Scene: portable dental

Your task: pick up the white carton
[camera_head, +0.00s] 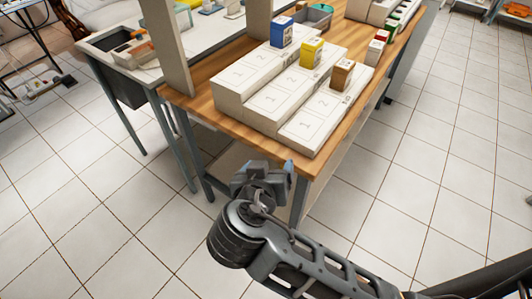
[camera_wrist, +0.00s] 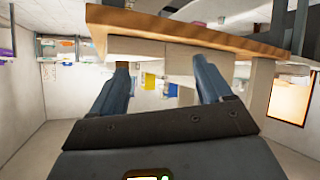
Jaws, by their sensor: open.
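A small, mostly white carton with a red-edged top (camera_head: 374,54) stands on the wooden table beyond the stepped rack in the head view. I cannot tell for sure whether it is the task's white carton. My gripper (camera_head: 262,172) is in front of the table's near corner, well apart from the cartons. In the wrist view my gripper (camera_wrist: 165,78) has its two fingers spread with nothing held between them. No white carton can be made out clearly in the wrist view.
A white stepped rack (camera_head: 232,95) on the wooden table (camera_head: 190,103) holds a blue carton (camera_head: 281,33), a yellow carton (camera_head: 312,54) and a brown carton (camera_head: 342,74). A beige post (camera_head: 166,45) rises at the table's left. Tiled floor is open at right.

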